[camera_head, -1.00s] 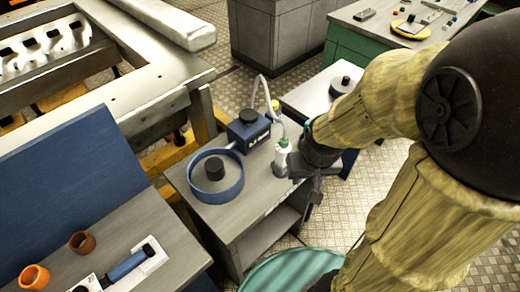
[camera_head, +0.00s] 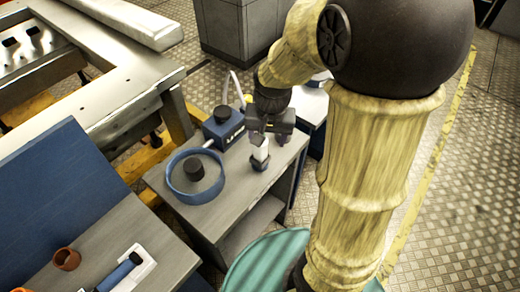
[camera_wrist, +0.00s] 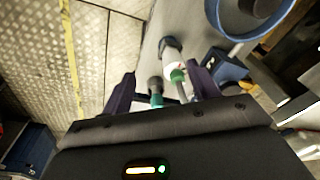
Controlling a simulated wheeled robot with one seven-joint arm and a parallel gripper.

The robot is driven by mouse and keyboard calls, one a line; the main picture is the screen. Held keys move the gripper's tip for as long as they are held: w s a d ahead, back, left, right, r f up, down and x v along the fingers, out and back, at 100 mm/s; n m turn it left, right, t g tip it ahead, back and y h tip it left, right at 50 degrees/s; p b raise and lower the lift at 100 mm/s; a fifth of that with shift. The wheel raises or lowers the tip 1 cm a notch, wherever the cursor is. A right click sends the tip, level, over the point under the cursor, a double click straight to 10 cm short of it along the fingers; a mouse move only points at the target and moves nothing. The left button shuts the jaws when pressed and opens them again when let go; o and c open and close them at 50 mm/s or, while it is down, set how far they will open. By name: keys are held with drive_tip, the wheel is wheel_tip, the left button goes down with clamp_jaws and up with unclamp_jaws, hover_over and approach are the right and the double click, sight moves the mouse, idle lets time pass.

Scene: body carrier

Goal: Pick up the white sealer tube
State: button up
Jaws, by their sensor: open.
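The white sealer tube (camera_head: 260,150) stands about upright on the grey cart top in the head view, with a dark piece at its foot. My gripper (camera_head: 269,134) is just above it and slightly to the right, pointing down and covering its upper end. In the wrist view the white tube with a green part (camera_wrist: 175,72) shows between the open fingers of my gripper (camera_wrist: 161,76), nearer the right finger. A dark piece with a green end (camera_wrist: 155,88) also lies between the fingers; I cannot tell whether it belongs to the tube. Contact with the fingers cannot be made out.
A round blue tray (camera_head: 176,187) and a blue box (camera_head: 223,129) with a pale hose (camera_head: 235,84) stand close left of the tube on the cart (camera_head: 222,212). A workbench (camera_head: 125,232) is at lower left. Patterned floor (camera_head: 445,210) lies open at right.

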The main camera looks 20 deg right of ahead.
drive_tip(key=w+r+m+g+p, duration=0.1)
drive_tip(key=w+r+m, duration=0.4)
drive_tip(key=w, duration=0.3)
drive_tip(key=shift+w+m+g+p, duration=0.3)
drive_tip(key=shift+m+p, duration=0.1)
drive_tip(key=shift+m, duration=0.5)
drive_tip(key=shift+a+f, duration=0.15)
drive_tip(key=p, duration=0.2)
hover_over(260, 154)
drive_tip(key=w, duration=0.3)
drive_tip(key=f, duration=1.2)
drive_tip(key=shift+s, duration=0.2)
drive_tip(key=shift+s+d+f+p, duration=0.1)
drive_tip(key=shift+d+f+p, duration=0.2)
drive_tip(key=shift+f, duration=0.3)
wheel_tip(260, 154, down, 4)
drive_tip(key=shift+d+f+p, duration=0.1)
drive_tip(key=shift+p, duration=0.45)
